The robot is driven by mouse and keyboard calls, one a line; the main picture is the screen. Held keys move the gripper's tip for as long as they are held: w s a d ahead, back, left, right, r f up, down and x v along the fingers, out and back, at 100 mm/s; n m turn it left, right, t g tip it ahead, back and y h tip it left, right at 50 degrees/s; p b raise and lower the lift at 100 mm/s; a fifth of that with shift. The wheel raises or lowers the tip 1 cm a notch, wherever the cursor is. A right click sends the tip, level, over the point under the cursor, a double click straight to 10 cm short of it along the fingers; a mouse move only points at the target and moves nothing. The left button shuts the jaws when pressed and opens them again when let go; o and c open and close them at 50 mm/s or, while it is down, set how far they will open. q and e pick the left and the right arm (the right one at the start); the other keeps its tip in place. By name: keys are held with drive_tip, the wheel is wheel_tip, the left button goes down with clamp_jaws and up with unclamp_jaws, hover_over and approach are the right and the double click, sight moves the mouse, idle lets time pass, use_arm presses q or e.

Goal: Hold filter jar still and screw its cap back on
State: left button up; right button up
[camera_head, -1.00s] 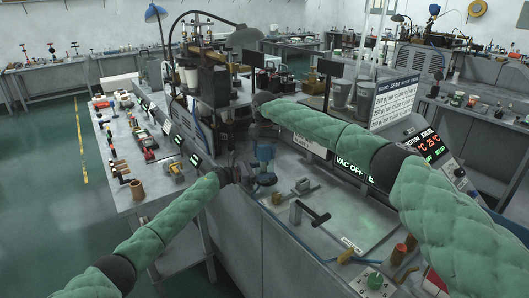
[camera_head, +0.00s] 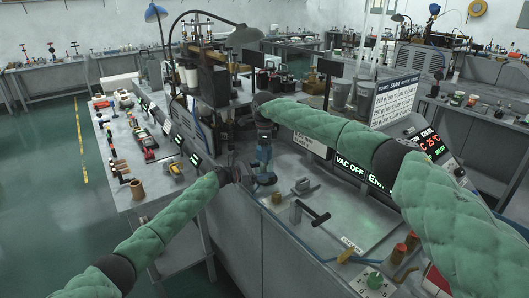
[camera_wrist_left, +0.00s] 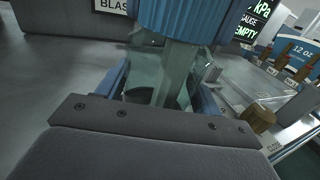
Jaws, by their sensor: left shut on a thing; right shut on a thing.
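The filter jar has a clear bowl (camera_wrist_left: 145,77) and a ribbed blue cap (camera_wrist_left: 185,22), both large in the left wrist view. In the head view the jar (camera_head: 264,157) stands upright at the bench's near left side. My left gripper (camera_head: 247,173) is shut on the bowl from the left, and its fingers (camera_wrist_left: 162,95) lie on both sides of it. My right gripper (camera_head: 264,125) reaches down from above and is shut on the cap; its fingertips are small and dark there. The cap is over the bowl; whether its thread is engaged is hidden.
A black lever handle (camera_head: 313,215) and a small clamp (camera_head: 303,187) stand right of the jar. A brass-coloured knob (camera_head: 277,197) is close in front. A lit display (camera_head: 350,165) lies behind to the right. The middle of the panel is clear.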

use_arm(q)
drive_tip(key=shift+s+d, duration=0.1)
drive_tip(key=shift+d, duration=0.1)
use_arm(e)
drive_tip(key=m, duration=1.4)
drive_tip(key=shift+w, duration=0.1)
drive_tip(key=m, duration=1.4)
drive_tip(key=shift+m, duration=0.3)
use_arm(q)
drive_tip(key=shift+a, duration=0.1)
use_arm(e)
drive_tip(key=o, duration=1.1)
drive_tip(key=shift+o, duration=0.2)
wheel_tip(320, 180, up, 12)
drive_tip(key=shift+f, duration=0.1)
